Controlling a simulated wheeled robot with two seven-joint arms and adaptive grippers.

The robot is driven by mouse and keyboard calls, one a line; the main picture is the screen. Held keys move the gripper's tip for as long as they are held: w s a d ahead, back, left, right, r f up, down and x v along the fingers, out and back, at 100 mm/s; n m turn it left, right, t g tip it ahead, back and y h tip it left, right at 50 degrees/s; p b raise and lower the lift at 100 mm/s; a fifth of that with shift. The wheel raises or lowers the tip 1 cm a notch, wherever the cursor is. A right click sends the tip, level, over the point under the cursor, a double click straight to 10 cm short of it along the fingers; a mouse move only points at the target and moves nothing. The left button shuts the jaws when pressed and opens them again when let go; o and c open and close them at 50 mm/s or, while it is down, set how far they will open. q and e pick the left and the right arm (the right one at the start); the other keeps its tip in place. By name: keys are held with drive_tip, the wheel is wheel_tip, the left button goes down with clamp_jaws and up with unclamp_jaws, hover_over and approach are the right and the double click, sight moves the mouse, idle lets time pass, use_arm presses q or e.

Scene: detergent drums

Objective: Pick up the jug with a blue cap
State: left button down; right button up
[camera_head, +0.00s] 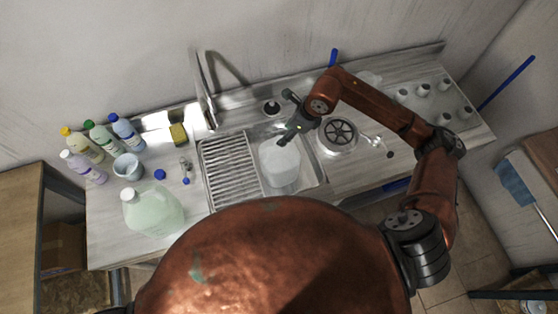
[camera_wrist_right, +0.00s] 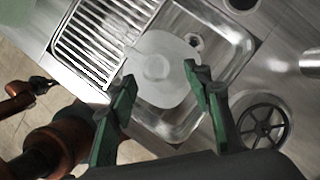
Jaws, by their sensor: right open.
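A pale translucent jug (camera_head: 279,165) stands in the sink; the right wrist view shows this pale container (camera_wrist_right: 158,68) from above, with a round raised middle and no blue on it. A large pale green jug (camera_head: 153,213) stands on the left of the counter; its top looks pale. A loose blue cap (camera_head: 160,174) lies behind it. A small bottle with a blue cap (camera_head: 127,133) stands at the back left. My right gripper (camera_head: 294,115) is above the sink. Its green fingers (camera_wrist_right: 160,82) are open and empty, apart on either side of the pale container. My left gripper is not seen.
A drying rack (camera_head: 231,168) covers the sink's left part. A tall faucet (camera_head: 205,88) rises behind it. A yellow sponge (camera_head: 178,134), several bottles and a small bucket (camera_head: 128,167) stand left.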

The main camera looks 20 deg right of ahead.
sight(279, 157)
drive_tip(key=x, duration=0.1)
drive_tip(key=p+x, duration=0.1)
drive_tip(key=x, duration=0.1)
drive_tip(key=p+x, duration=0.1)
drive_tip(key=x, duration=0.1)
drive_tip(key=shift+s+a+f, duration=0.1)
drive_tip(key=shift+s+a, duration=0.15)
drive_tip(key=shift+a, duration=0.1)
drive_tip(key=shift+w+a+f, duration=0.1)
drive_tip(key=shift+f, duration=0.25)
drive_tip(key=shift+c, duration=0.2)
clamp_jaws()
